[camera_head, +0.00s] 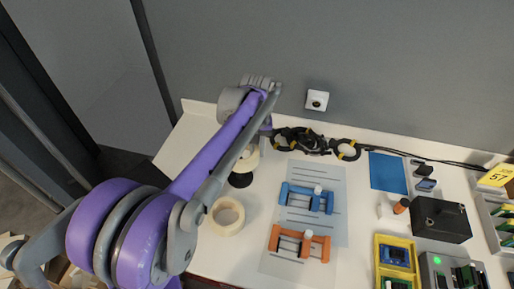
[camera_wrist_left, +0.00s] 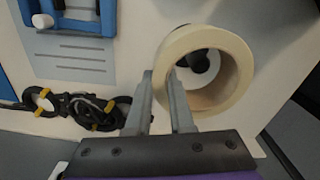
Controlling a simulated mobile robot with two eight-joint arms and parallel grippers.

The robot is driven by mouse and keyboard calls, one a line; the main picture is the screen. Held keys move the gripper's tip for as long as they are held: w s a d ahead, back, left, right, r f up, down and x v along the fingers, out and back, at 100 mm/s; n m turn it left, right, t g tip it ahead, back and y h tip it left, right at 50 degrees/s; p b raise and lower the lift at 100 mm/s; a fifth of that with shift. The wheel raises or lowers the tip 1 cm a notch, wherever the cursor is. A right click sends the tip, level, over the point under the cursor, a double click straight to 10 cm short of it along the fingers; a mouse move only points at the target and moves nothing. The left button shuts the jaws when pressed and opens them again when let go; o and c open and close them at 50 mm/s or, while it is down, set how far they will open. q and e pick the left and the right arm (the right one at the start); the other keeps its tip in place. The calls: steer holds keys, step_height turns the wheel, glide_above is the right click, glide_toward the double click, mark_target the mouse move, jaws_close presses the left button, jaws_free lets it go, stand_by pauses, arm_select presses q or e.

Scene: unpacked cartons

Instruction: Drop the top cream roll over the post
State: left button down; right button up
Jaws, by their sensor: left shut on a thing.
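A cream roll (camera_wrist_left: 236,62) is held by its wall between the fingers of my left gripper (camera_wrist_left: 160,74). One finger is inside the roll's hole and the other outside. In the wrist view, a dark round thing with a paler ring, likely the post (camera_wrist_left: 206,58), shows through the hole. In the head view, the held roll (camera_head: 250,160) is partly behind my purple arm, above a black round base (camera_head: 241,180). I cannot tell whether the roll touches the post. Another cream roll (camera_head: 227,215) lies on the table. My right gripper is not in view.
Black cables with yellow ties (camera_head: 302,140) lie by the back wall. A blue clamp-like part (camera_head: 306,198) and an orange one (camera_head: 299,244) lie on a grey sheet. Trays and a black box (camera_head: 440,219) fill the right side.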

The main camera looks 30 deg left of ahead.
arm_select(q)
steer(key=shift+f+b, duration=0.7)
steer(key=shift+f, duration=0.65)
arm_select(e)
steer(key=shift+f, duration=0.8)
arm_select(q)
steer(key=c, duration=0.7)
jaws_free()
steer(key=o, duration=0.4)
steer(key=shift+r, duration=0.15)
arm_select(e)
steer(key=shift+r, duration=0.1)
arm_select(q)
steer(key=shift+r+p, duration=3)
steer(key=shift+r, duration=0.95)
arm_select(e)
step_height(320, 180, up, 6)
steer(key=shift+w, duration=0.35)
